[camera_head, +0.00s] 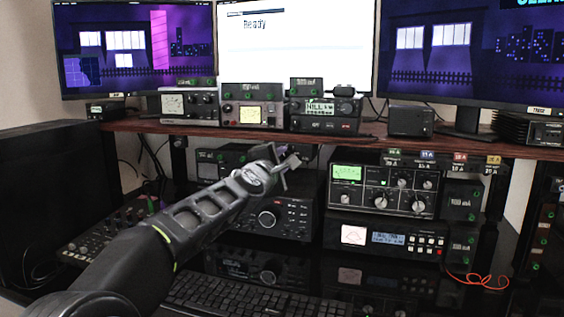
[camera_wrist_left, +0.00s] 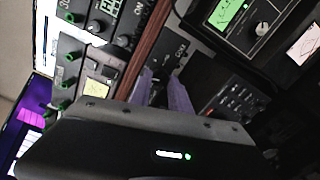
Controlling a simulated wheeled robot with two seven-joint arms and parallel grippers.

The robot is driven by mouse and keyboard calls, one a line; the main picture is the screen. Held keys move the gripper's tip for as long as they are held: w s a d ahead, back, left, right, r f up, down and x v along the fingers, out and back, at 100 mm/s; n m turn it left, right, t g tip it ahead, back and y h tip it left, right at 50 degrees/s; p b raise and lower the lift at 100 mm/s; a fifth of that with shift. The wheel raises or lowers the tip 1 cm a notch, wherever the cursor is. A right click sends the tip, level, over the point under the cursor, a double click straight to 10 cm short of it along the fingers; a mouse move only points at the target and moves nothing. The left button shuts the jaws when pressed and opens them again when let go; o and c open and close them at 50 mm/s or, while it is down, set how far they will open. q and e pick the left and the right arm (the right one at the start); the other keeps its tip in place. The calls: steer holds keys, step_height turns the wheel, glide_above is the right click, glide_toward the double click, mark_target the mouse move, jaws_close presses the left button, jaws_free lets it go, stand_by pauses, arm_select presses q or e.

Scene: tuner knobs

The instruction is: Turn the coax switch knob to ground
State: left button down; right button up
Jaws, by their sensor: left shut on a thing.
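My left gripper (camera_head: 288,163) reaches up from the lower left to just below the front edge of the shelf. In the left wrist view its fingers (camera_wrist_left: 161,77) are at a dark panel marked with what reads as COAX, the coax switch (camera_wrist_left: 182,50). The fingers are shut on a small dark part there, which looks like the switch knob. The fingers hide most of the knob, so its pointing direction and the ground mark cannot be read. In the head view the switch is largely hidden behind the gripper. My right gripper is not in view.
The wooden shelf (camera_head: 385,140) runs just above the gripper, with radios and meters on it. A tuner with a green meter (camera_head: 383,189) stands to the right of the gripper. A radio with a large dial (camera_head: 283,212) sits below it. A keyboard (camera_head: 225,297) lies in front.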

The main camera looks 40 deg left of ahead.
arm_select(q)
steer(key=n+b, duration=0.1)
steer(key=n, duration=0.5)
steer(key=shift+f+n, duration=0.1)
steer(key=shift+n, duration=0.2)
steer(key=n, duration=0.6)
steer(key=shift+b, duration=0.3)
steer(key=c, duration=1.2)
jaws_free()
steer(key=shift+d, duration=0.1)
steer(key=v, duration=0.7)
steer(key=shift+s, duration=0.35)
steer(key=shift+d, duration=0.1)
